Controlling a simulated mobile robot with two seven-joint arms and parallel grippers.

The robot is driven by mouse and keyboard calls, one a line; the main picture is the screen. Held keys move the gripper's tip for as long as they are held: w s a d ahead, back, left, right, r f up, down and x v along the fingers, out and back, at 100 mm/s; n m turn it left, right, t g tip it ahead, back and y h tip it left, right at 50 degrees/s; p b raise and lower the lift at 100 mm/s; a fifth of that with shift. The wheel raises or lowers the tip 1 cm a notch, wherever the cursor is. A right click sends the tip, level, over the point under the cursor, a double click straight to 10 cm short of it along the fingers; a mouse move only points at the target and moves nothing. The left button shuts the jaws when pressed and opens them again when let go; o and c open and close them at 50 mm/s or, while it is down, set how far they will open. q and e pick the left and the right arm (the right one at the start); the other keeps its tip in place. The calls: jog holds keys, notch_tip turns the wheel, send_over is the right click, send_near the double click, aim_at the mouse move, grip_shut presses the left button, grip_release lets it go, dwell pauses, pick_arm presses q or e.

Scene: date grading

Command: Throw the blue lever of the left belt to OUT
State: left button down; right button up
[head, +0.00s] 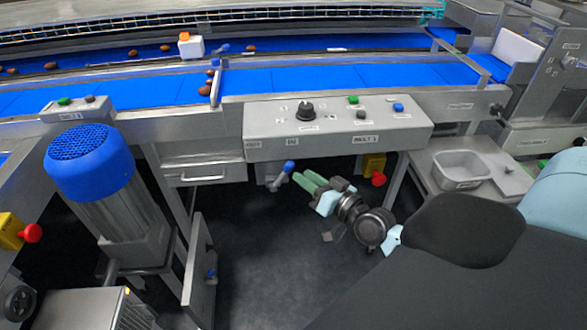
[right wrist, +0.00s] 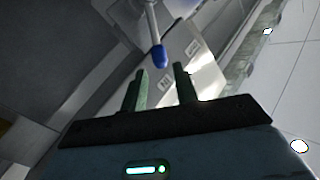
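The lever (head: 282,174) with a blue knob (head: 289,166) hangs on a grey bracket under the front panel (head: 340,132). Its knob tilts to the right, below the IN label (head: 291,142); the OUT label (head: 252,144) is further left. My right gripper (head: 303,181) has green fingers, held apart and empty, just right of and slightly below the knob. In the right wrist view the blue knob (right wrist: 160,56) shows beyond the fingertips, roughly in line with the gap between them (right wrist: 160,72). Whether a finger touches it cannot be told. My left gripper is out of view.
The panel carries a black dial (head: 304,111) and several buttons. A red stop button (head: 378,179) sticks out right of the lever. A drawer (head: 204,172) and an open cabinet door (head: 198,262) are to the left.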

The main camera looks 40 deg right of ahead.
aim_at(284, 172)
jog(key=w, duration=0.5)
jog(key=shift+a, duration=0.3)
grip_shut()
